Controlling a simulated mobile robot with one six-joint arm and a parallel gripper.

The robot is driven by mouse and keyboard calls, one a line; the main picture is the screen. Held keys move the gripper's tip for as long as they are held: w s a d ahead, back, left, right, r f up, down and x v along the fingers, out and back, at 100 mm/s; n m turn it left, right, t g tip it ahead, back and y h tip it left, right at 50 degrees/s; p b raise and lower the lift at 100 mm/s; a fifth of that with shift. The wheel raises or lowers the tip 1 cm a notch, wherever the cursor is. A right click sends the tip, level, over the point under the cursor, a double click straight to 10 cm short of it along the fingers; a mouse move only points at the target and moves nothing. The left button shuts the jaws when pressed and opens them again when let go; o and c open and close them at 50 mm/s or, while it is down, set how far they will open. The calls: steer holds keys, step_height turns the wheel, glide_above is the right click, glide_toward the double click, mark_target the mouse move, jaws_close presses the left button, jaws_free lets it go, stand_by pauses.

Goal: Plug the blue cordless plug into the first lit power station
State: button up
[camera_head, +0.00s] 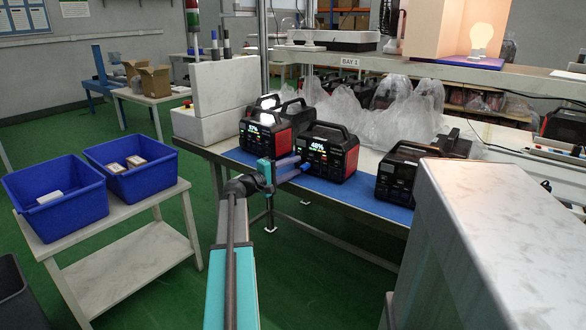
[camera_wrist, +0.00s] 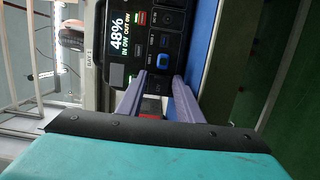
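The left power station (camera_head: 265,130) is lit and its screen seems to read 57%. The middle power station (camera_head: 330,150) is lit at 48%; its front also fills the top of the wrist view (camera_wrist: 145,45). A third station (camera_head: 405,170) at the right has no lit screen that I can see. My gripper (camera_head: 295,168) faces the front of the middle station. Its two purple fingers (camera_wrist: 160,78) stand apart at the lower front. A small blue piece, seemingly the plug (camera_head: 305,167), shows just past the fingertips at that front; I cannot tell whether it is seated.
The stations stand on a blue mat (camera_head: 360,198) on a workbench. Clear plastic bags (camera_head: 400,115) lie behind them. A white box (camera_head: 220,95) stands at the left end. Blue bins (camera_head: 60,200) are on a side table at the left. A pale panel (camera_head: 490,240) blocks the right foreground.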

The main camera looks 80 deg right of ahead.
steer(key=p+v, duration=0.1)
steer(key=v, duration=1.3)
steer(key=shift+f, duration=0.1)
